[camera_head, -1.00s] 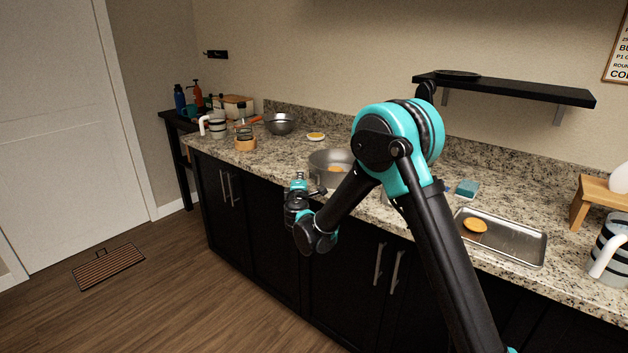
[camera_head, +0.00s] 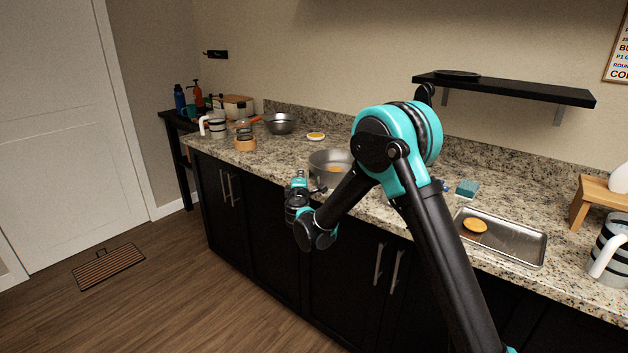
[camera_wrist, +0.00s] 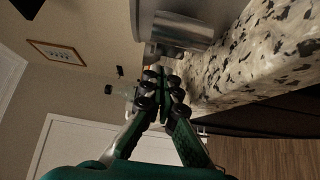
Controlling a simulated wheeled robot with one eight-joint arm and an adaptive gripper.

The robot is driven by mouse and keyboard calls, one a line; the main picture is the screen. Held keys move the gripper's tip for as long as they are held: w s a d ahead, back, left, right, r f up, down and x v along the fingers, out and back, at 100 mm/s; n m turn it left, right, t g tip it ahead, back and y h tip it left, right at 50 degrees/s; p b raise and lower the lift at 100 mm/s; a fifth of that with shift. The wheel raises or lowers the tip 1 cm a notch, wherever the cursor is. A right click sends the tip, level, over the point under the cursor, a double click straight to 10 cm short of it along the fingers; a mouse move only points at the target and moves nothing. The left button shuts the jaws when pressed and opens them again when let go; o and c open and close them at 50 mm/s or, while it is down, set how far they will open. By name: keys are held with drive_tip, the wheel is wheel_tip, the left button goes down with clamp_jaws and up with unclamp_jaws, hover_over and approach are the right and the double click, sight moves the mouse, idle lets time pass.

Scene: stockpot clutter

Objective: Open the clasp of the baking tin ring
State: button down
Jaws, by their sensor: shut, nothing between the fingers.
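The baking tin ring (camera_head: 332,158) is a round grey metal ring on the counter, in the middle of the head view. My arm hides part of its right side. My gripper (camera_head: 299,176) is at the counter's front edge, to the left of the ring. In the wrist view my gripper (camera_wrist: 164,80) is shut and empty, its fingertips together. The ring's metal wall (camera_wrist: 146,15) stands at the top of that view, with a grey metal clasp (camera_wrist: 183,30) sticking out from it. The fingertips are close to the clasp; I cannot tell whether they touch it.
A metal tray (camera_head: 520,242) with an orange-brown item (camera_head: 475,226) lies to the right on the speckled counter (camera_head: 400,222). A blue sponge (camera_head: 467,187) sits behind it.

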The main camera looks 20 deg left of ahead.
sight(315, 178)
drive_tip(key=shift+w, duration=0.35)
drive_tip(key=shift+w+d, duration=0.1)
drive_tip(key=shift+w, duration=0.4)
drive_tip(key=shift+w+d, duration=0.1)
drive_tip(key=shift+w+d, duration=0.25)
drive_tip(key=shift+w, duration=0.1)
idle(0.4)
drive_tip(key=v, duration=0.7)
drive_tip(key=shift+s+a, duration=0.2)
drive_tip(key=shift+s, duration=0.15)
drive_tip(key=shift+s, duration=0.1)
